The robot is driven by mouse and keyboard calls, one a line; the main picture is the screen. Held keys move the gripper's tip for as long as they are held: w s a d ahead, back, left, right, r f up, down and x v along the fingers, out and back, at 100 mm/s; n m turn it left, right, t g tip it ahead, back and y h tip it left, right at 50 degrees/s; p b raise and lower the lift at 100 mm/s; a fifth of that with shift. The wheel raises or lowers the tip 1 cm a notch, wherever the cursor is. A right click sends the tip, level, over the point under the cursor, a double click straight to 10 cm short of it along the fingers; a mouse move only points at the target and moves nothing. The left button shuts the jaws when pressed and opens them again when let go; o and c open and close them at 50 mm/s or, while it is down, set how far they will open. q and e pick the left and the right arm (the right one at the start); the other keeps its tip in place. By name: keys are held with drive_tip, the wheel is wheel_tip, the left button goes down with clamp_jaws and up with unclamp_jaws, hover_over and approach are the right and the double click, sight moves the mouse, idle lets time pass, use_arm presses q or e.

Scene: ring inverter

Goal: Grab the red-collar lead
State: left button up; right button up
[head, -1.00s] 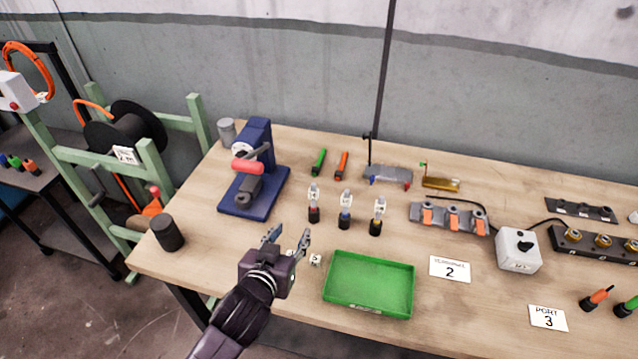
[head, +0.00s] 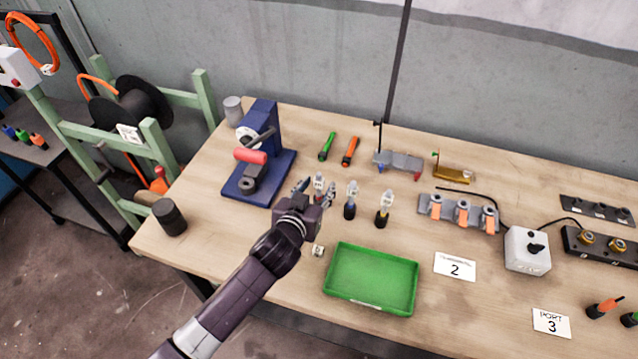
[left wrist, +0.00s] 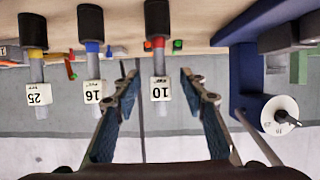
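The red-collar lead (head: 319,183) stands upright on the bench, partly hidden by my left gripper in the head view. In the left wrist view, which is upside down, its black end, red collar and white tag reading 10 (left wrist: 160,89) show. My left gripper (head: 316,188) is open. Its two blue-padded fingers (left wrist: 160,80) stand apart on either side of the tagged lead, with gaps visible. The blue-collar lead (head: 350,200), tagged 16 (left wrist: 93,92), and the yellow-collar lead (head: 384,208), tagged 25 (left wrist: 39,94), stand to its right in the head view. My right gripper is not seen.
A blue press (head: 262,150) with a red handle stands close at the left. A green tray (head: 335,288) lies in front of the leads. Green (head: 327,147) and orange (head: 350,151) tools lie behind. A grey clamp block (head: 450,208) is to the right.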

use_arm(q)
drive_tip(key=shift+w+d+f, duration=0.15)
drive_tip(key=shift+w+f, duration=0.15)
drive_tip(key=shift+w, duration=0.35)
clamp_jaws()
drive_tip(key=shift+r, duration=0.15)
